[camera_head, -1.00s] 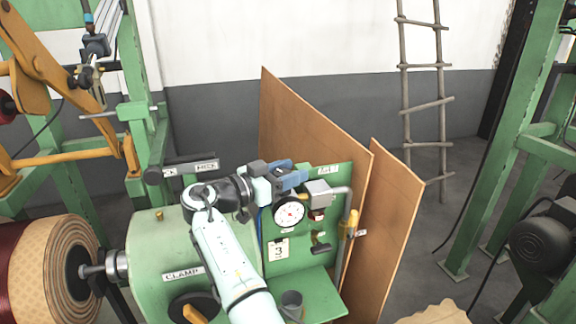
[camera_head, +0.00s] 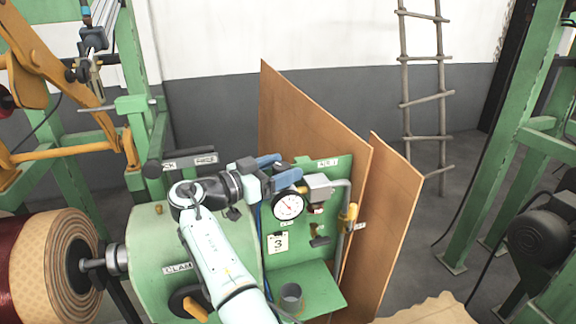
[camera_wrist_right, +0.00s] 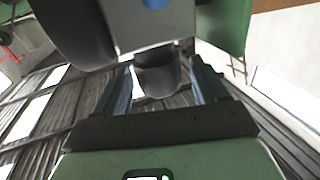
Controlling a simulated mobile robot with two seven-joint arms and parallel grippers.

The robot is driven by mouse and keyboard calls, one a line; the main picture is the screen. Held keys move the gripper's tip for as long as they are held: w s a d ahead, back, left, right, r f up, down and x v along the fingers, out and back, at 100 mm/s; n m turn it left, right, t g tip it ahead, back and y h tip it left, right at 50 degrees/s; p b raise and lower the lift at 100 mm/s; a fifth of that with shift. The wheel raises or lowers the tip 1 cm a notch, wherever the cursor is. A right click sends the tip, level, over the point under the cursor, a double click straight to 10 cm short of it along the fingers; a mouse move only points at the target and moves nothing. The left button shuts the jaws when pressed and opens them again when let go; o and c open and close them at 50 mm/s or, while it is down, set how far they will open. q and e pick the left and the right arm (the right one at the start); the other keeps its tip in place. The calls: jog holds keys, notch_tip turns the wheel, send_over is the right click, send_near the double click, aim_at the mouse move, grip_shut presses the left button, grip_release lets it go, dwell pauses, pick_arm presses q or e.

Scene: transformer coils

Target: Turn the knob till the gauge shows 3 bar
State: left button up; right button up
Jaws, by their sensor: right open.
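The gauge (camera_head: 288,206) is a round white dial with a dark rim on the green panel (camera_head: 325,254). Its needle is too small to read for sure. A card (camera_head: 278,243) marked 3 is below it. My right gripper (camera_head: 279,169) is level in front of the panel, just above the gauge, its blue fingers apart. In the right wrist view a dark rounded piece (camera_wrist_right: 157,80), perhaps the knob, shows between the two open fingers; I cannot tell whether they touch it. In the head view the gripper hides the knob's place. My left gripper is not in view.
A grey block with a bent pipe (camera_head: 320,186) and a yellow-handled valve (camera_head: 349,214) are right of the gauge. A grey cup (camera_head: 291,295) stands on the green shelf below. Brown boards (camera_head: 310,115) lean behind. A wound coil (camera_head: 60,260) is at the left.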

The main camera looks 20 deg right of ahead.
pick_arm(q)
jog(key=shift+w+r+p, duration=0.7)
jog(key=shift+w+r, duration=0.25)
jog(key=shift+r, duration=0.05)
pick_arm(e)
jog(key=v, duration=1.1)
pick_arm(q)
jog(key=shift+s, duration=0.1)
pick_arm(e)
jog(key=shift+s, duration=0.1)
